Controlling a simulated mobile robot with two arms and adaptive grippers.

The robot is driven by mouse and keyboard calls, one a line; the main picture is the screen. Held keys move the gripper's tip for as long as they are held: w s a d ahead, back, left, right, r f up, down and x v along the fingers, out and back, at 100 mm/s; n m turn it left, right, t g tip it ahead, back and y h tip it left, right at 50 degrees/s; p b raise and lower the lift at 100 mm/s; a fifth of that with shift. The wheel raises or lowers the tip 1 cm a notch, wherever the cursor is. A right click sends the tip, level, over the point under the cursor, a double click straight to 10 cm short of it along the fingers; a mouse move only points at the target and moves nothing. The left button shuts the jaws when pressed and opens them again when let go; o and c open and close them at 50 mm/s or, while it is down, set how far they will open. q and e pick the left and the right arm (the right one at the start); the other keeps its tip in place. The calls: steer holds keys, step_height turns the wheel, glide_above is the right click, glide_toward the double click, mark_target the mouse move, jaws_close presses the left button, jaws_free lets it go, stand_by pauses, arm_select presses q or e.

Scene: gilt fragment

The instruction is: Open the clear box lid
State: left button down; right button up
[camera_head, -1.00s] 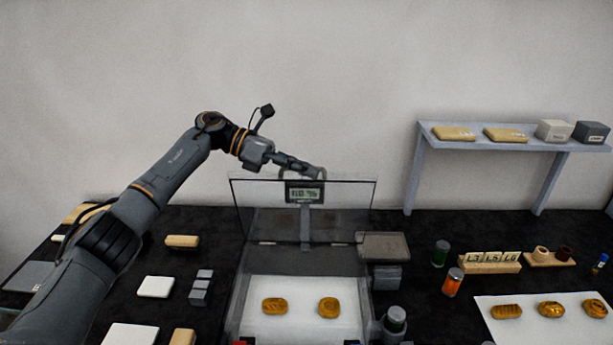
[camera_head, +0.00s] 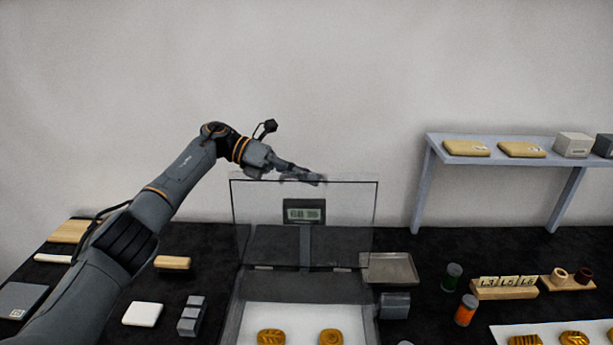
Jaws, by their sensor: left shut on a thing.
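The clear box lid (camera_head: 262,210) is a see-through panel with a dark edge. It stands about upright at the back of the clear box (camera_head: 234,318). My left gripper (camera_head: 312,179) is at the lid's top edge, right of its middle, with its fingers shut on it. The exact contact is small and hard to see. Two gold pieces lie on the white floor of the box, one left (camera_head: 271,337) and one right (camera_head: 332,337). The box's front is cut off by the frame. My right gripper is not in view.
A small display (camera_head: 304,212) on a post shows through the lid. A metal tray (camera_head: 390,268) and a grey block (camera_head: 394,305) stand right of the box. A shelf (camera_head: 486,157) holds packets and boxes at the right. White and grey blocks (camera_head: 191,315) lie to the left.

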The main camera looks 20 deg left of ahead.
arm_select(q)
steer(key=shift+f, duration=0.1)
steer(key=c, duration=1.7)
jaws_free()
steer(key=v, duration=0.5)
steer(key=shift+a, duration=0.1)
steer(key=shift+v, duration=1.1)
steer(key=shift+a, duration=0.1)
